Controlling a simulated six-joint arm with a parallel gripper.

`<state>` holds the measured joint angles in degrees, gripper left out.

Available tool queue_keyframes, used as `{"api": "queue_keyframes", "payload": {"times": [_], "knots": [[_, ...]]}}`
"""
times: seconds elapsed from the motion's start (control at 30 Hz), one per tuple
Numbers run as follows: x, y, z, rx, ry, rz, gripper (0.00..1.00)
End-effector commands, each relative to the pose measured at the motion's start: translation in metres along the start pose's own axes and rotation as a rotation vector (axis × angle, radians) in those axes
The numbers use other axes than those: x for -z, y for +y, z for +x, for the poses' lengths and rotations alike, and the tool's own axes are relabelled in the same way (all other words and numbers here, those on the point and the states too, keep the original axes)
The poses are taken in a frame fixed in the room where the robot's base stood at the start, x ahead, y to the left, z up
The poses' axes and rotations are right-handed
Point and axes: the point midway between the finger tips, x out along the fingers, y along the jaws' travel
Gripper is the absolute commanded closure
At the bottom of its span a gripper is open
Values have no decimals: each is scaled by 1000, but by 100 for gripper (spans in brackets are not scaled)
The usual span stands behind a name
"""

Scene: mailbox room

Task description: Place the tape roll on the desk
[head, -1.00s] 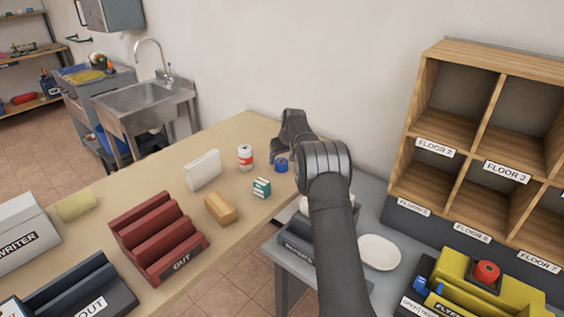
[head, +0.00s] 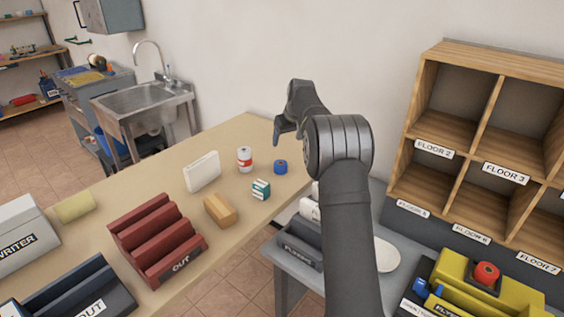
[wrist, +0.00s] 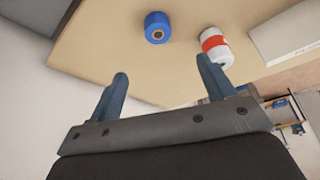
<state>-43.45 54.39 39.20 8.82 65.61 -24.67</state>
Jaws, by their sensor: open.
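A blue tape roll (head: 281,167) sits on the tan desk (head: 249,207), near its far right end. In the wrist view the tape roll (wrist: 157,27) lies on the desk beyond my fingertips, with its tan core showing. My gripper (head: 280,131) is raised above and behind the tape roll in the head view, apart from it. In the wrist view my gripper (wrist: 163,70) has its two fingers spread with nothing between them.
A red-and-white can (head: 245,159) stands left of the tape roll. A teal-and-white box (head: 261,189), a tan block (head: 220,210), a white box (head: 202,171) and a red OUT tray (head: 158,240) are on the desk. Wooden pigeonholes (head: 466,147) stand at right.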

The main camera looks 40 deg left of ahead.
Motion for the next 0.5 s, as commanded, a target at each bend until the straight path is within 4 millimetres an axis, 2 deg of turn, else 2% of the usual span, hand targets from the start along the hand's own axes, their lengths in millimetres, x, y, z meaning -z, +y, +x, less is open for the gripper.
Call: {"api": "queue_keyframes", "payload": {"times": [0.23, 0.5], "knots": [[-2, 1, 0, 3, 10, -2, 24], [-20, 12, 2, 20, 117, -19, 24]]}}
